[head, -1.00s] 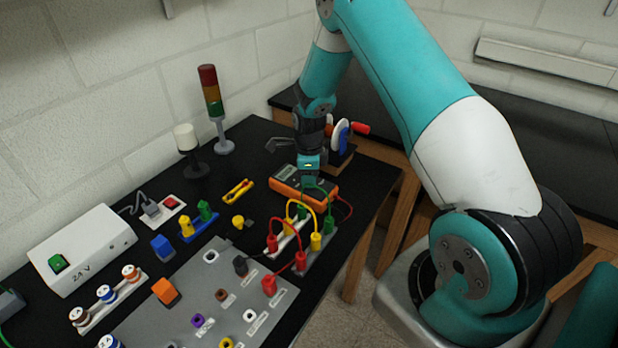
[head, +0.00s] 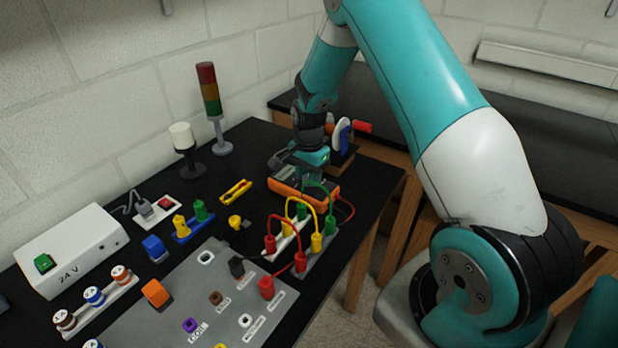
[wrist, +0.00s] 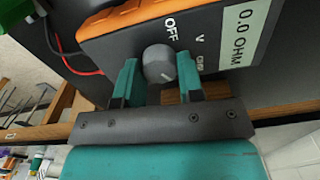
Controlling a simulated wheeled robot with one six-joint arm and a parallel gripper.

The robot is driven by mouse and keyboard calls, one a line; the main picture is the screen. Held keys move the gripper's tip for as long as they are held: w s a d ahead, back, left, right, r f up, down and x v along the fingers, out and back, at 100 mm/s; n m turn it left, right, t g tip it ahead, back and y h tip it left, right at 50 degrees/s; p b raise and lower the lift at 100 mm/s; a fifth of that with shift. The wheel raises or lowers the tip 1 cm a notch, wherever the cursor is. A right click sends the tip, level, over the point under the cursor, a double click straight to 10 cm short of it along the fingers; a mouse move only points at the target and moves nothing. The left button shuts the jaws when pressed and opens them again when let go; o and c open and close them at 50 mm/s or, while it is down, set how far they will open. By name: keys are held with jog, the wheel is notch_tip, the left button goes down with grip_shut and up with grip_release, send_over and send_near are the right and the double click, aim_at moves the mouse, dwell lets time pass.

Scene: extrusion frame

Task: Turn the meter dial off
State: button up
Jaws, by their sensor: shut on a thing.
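The orange and black meter (head: 328,196) lies on the black table in the head view, partly hidden by my gripper (head: 303,174). In the wrist view the meter (wrist: 110,32) shows a grey round dial (wrist: 159,62), with the printed marks OFF, V and OHM around its upper and right side. The display (wrist: 245,32) reads 0.0 OHM. My gripper (wrist: 159,82) is shut on the dial, one teal finger on each side. The dial's exact pointing direction is hard to make out.
Red, yellow and green leads (head: 298,215) arch over sockets just in front of the meter. A reel with a red handle (head: 350,129) stands behind it. A signal tower (head: 210,92) and white lamp (head: 183,137) stand at the back left. The table's right edge is close.

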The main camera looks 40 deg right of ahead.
jog(key=n+b, duration=0.1)
jog(key=n, duration=0.6)
jog(key=shift+b, duration=0.35)
jog(key=n, duration=0.4)
jog(key=shift+w+b, duration=0.1)
jog(key=shift+b, duration=0.2)
jog(key=n, duration=0.3)
jog(key=shift+a+n, duration=0.1)
jog(key=shift+n, duration=0.2)
jog(key=n+b, duration=0.1)
jog(key=n, duration=0.3)
jog(key=shift+a+n, duration=0.1)
jog(key=shift+n, duration=2.2)
jog(key=o, duration=0.9)
jog(key=shift+o, duration=0.2)
